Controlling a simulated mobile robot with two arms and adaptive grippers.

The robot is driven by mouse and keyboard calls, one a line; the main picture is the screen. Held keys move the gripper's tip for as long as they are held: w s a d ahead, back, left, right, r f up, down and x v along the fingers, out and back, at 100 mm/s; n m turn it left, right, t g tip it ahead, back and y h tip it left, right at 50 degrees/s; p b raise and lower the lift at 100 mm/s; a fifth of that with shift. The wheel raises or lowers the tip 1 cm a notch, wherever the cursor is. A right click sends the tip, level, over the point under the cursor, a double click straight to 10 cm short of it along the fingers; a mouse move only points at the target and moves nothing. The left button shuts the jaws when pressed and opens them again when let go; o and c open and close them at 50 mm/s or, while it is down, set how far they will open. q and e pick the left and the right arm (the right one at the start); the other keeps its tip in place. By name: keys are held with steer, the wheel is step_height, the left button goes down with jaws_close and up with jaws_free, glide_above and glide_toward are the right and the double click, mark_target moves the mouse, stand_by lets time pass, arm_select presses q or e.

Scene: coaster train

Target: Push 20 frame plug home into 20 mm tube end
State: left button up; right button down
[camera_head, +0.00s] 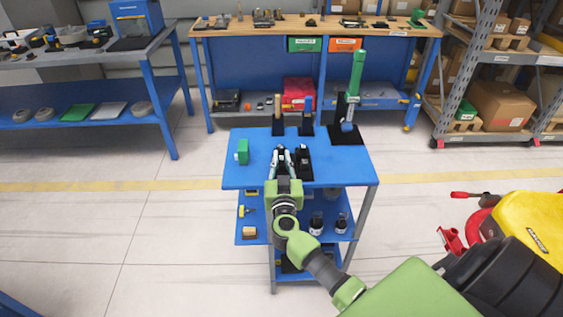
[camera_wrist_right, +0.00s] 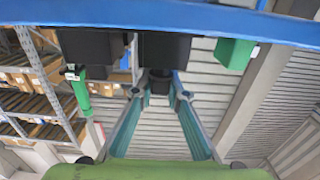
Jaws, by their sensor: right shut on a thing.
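My right gripper (camera_head: 281,154) reaches over the top of the blue cart (camera_head: 336,166). In the right wrist view its two teal fingers (camera_wrist_right: 158,92) are closed in on a small dark piece (camera_wrist_right: 158,82), which looks like the plug. A larger black block (camera_wrist_right: 165,49) lies just beyond the fingertips. A long black fixture (camera_head: 304,162) stands on the cart, just right of the gripper. I cannot make out the tube end, or whether the plug touches it. My left gripper is not in view.
A green block (camera_head: 243,151) stands at the cart's left. Black stands with a tan-topped post (camera_head: 277,103) and a blue-topped post (camera_head: 308,104) are at the back edge. A tall green lever (camera_head: 357,73) rises at the back right. The cart's front left corner is clear.

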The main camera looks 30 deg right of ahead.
steer(key=s+a+r+p, duration=0.1)
steer(key=s+a+r, duration=0.1)
steer(key=s+r, duration=0.3)
steer(key=s+a+r+p, duration=0.2)
steer(key=s+a+r, duration=0.1)
steer(key=s+r, duration=0.3)
steer(key=shift+s+a+r+p, duration=0.2)
steer(key=shift+s+a+p, duration=0.15)
steer(key=shift+s, duration=0.65)
